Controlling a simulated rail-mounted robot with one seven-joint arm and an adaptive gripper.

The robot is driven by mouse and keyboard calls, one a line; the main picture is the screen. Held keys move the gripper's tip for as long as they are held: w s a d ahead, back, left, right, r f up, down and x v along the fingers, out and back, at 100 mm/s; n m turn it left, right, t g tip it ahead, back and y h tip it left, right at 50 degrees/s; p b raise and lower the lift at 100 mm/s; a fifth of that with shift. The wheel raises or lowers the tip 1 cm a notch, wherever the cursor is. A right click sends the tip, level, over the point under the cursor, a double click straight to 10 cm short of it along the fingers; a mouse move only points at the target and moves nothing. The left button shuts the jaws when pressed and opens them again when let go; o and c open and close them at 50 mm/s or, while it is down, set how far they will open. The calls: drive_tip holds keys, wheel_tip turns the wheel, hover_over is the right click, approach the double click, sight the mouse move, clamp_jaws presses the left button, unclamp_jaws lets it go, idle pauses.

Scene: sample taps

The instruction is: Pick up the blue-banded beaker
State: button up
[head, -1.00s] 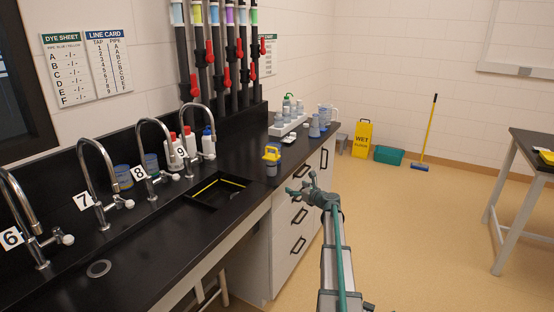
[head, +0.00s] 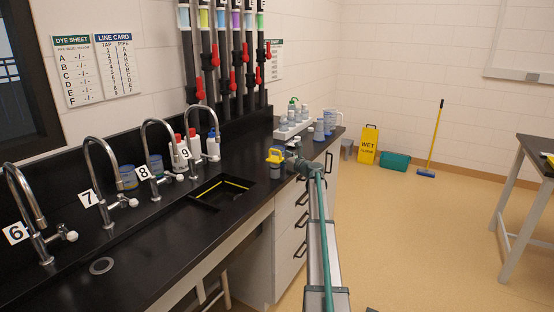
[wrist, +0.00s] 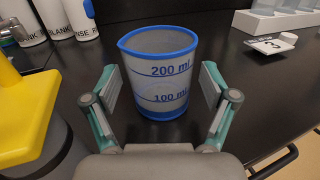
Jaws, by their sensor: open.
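The blue-banded beaker (wrist: 160,75) stands upright on the black counter in the wrist view. It is a translucent grey cup with a blue rim, a blue base band and 100 ml and 200 ml marks. My gripper (wrist: 159,88) is open and empty, with one finger on each side of the beaker's near side. I cannot tell how deep the beaker sits between the fingers, and no contact shows. In the head view my gripper (head: 302,165) is at the counter's front edge, just right of the yellow-topped item. I cannot clearly pick out the beaker there.
A yellow-topped item (wrist: 22,115) stands close to the left of my gripper; it also shows in the head view (head: 275,157). White bottles (wrist: 55,18) stand behind. A white rack (wrist: 280,22) and a number card (wrist: 268,45) are at back right. The sink (head: 220,192) lies left.

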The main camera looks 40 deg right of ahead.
drive_tip(key=w+p, duration=0.1)
drive_tip(key=w, duration=0.4)
drive_tip(key=shift+r, duration=0.15)
drive_tip(key=shift+a, duration=0.1)
drive_tip(key=c, duration=0.9)
